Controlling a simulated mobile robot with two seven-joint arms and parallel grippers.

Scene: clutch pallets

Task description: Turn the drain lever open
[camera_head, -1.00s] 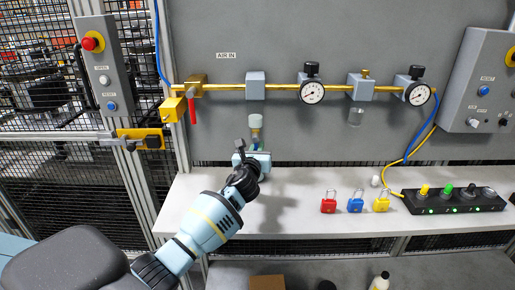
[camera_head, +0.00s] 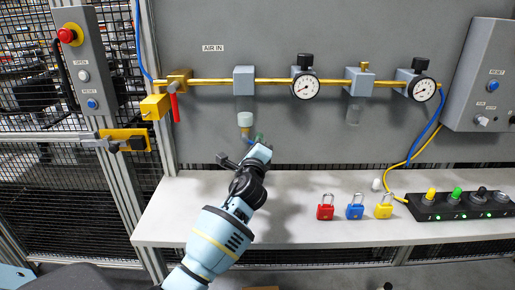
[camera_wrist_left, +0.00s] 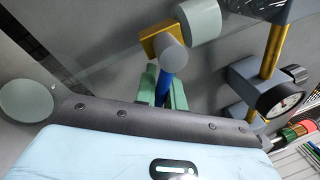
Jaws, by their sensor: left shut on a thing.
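The drain lever is a short blue handle that shows in the left wrist view (camera_wrist_left: 165,87). It comes off a small brass and grey drain fitting (camera_wrist_left: 166,46) below a pale cylindrical bowl (camera_wrist_left: 199,19). In the head view this bowl (camera_head: 245,120) hangs under the first grey block on the brass pipe. My left gripper (camera_head: 260,143) is just below and right of the bowl, above the shelf. Its green fingertips (camera_wrist_left: 164,90) are shut on the blue lever, one on each side. In the head view the gripper mostly hides the lever. My right gripper is out of view.
The brass pipe (camera_head: 275,83) runs along the grey panel with two gauges (camera_head: 304,86) and a red lever (camera_head: 175,108). Red, blue and yellow padlocks (camera_head: 355,208) and a black switch box (camera_head: 462,204) stand on the shelf (camera_head: 200,212). The shelf's left part is clear.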

